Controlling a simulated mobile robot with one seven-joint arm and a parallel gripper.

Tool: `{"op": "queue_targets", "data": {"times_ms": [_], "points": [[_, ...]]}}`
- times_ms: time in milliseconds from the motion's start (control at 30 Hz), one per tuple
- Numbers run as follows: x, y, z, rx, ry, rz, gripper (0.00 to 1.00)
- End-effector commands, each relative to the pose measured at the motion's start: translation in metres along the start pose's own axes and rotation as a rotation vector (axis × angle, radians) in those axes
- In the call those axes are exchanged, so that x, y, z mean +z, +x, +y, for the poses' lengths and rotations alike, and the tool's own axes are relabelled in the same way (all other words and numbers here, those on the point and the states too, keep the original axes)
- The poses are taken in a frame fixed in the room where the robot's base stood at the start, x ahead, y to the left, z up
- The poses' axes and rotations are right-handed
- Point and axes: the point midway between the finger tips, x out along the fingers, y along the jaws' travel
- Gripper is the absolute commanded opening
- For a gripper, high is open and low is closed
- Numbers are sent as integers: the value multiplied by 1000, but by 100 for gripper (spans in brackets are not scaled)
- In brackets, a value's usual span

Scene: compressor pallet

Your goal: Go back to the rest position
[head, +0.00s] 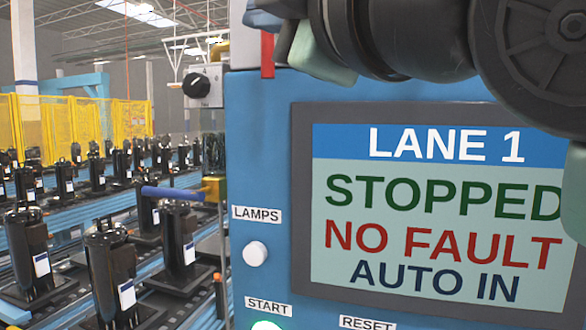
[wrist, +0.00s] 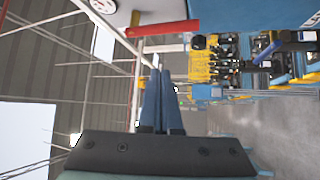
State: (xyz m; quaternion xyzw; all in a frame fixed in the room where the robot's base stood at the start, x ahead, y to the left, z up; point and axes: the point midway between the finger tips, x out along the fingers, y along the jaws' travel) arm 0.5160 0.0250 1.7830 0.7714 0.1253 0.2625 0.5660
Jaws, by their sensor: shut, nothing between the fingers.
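My gripper (wrist: 160,74) shows in the wrist view. Its two blue fingers lie side by side, shut, with nothing between them, in open air and apart from other things. The panel's screen (head: 440,210) reads LANE 1, STOPPED, NO FAULT, AUTO IN. My arm covers the screen's right edge.
A white button (head: 255,253) sits under the LAMPS label, and a green-lit START button (head: 267,325) is cut by the bottom edge. A black knob (head: 197,85) and a blue lever (head: 172,193) stand left of the panel. Black compressors (head: 108,270) fill lanes behind.

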Motion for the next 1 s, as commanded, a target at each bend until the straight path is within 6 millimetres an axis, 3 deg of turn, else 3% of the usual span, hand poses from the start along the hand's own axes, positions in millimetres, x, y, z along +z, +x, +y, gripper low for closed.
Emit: {"op": "queue_targets", "data": {"times_ms": [133, 267, 600, 800, 1000], "points": [[-4, -3, -8, 78, 104, 26, 0], [-8, -14, -22, 234, 318, 69, 0], [5, -80, -84, 613, 865, 125, 0], [8, -107, -106, 709, 983, 132, 0], [8, -113, -108, 728, 1002, 134, 0]]}}
